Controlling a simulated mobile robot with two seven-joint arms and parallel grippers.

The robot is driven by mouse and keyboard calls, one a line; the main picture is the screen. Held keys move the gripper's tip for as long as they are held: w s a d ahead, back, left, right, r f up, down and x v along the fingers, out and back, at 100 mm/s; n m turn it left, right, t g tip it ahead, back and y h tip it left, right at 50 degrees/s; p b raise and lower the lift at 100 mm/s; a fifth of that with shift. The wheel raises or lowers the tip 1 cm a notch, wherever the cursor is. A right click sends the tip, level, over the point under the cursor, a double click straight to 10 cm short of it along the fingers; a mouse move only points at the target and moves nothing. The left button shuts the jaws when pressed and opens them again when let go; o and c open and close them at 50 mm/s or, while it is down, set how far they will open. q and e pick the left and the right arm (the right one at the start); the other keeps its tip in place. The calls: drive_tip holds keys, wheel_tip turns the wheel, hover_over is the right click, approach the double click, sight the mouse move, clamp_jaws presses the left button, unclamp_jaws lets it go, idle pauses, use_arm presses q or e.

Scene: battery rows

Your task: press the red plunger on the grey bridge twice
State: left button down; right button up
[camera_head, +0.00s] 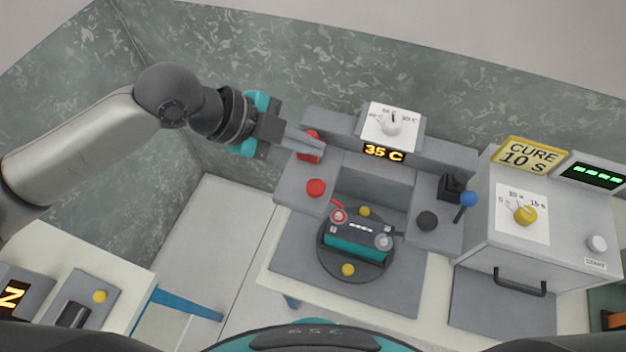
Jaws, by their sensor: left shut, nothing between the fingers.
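The grey bridge (375,185) stands at the back of a grey station, over a battery (357,242) on a round dark turntable (325,262). A round red plunger (316,187) sits on top of the bridge's left block. A red upright piece (309,139) stands behind it, partly hidden by my left gripper. My left gripper (318,150) is shut and empty, reaching in from the left with its fingertips at the red upright piece. I cannot tell whether they touch it. The fingertips are behind the round plunger in the picture, apart from it. My right gripper is out of view.
A black round plunger (427,221) and a blue-knobbed lever (467,200) are on the right. A dial panel (392,125) above a "35 C" display (384,153) stands behind. A grey cure box (550,245) fills the right side. Open floor (210,240) lies left.

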use_arm(q)
drive_tip(key=shift+f, duration=0.15)
drive_tip(key=b, duration=0.7)
hover_over(309, 187)
wheel_tip(309, 187, down, 7)
drive_tip(key=shift+f, duration=0.2)
drive_tip(key=shift+f+b, duration=0.35)
drive_tip(key=shift+f, duration=0.25)
drive_tip(key=shift+f, duration=0.1)
idle(1.0)
drive_tip(key=shift+f, duration=0.3)
